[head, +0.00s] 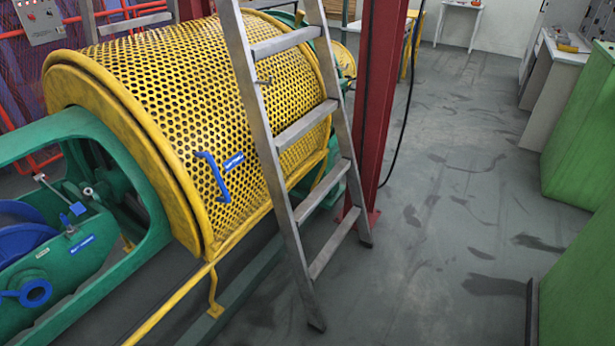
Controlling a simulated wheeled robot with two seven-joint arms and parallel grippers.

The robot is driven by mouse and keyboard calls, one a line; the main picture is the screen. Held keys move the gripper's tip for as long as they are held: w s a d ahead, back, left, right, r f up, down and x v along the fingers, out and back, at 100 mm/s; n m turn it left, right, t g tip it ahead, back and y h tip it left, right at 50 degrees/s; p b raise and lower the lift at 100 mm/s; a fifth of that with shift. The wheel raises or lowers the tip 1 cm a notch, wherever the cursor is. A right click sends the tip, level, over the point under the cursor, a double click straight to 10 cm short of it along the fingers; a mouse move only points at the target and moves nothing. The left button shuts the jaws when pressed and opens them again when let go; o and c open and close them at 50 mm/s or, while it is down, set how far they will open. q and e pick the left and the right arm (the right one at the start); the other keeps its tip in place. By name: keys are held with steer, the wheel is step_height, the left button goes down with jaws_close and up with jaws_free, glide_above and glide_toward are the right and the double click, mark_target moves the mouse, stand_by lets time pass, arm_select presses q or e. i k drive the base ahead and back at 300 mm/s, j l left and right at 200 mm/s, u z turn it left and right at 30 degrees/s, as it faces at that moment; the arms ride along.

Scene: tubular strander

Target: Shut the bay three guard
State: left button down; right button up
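A yellow perforated guard (150,85) curves over the green strander at the upper left of the head view. It has a blue handle (212,177) and a small blue label (233,162) low on its front face. The label is too small to read for certain. The guard hangs down over the machine, but I cannot tell whether it is fully shut. A ladder covers part of its right side. Neither of my grippers is in view.
A grey metal ladder (318,190) stands just right of the handle, in front of the guard. A red column (378,100) rises behind it. A yellow rail (165,308) runs low along the machine. Green cabinets (585,140) stand at right. The floor between is clear.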

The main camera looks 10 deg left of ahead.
mark_target(214, 249)
steer(key=i+l+z, duration=0.35)
steer(key=i, duration=0.3)
steer(key=i+z, duration=0.35)
steer(key=i, duration=0.35)
steer(key=i+u, duration=0.4)
steer(key=i+l+u, duration=0.15)
steer(key=i+u, duration=0.25)
steer(key=k, duration=0.05)
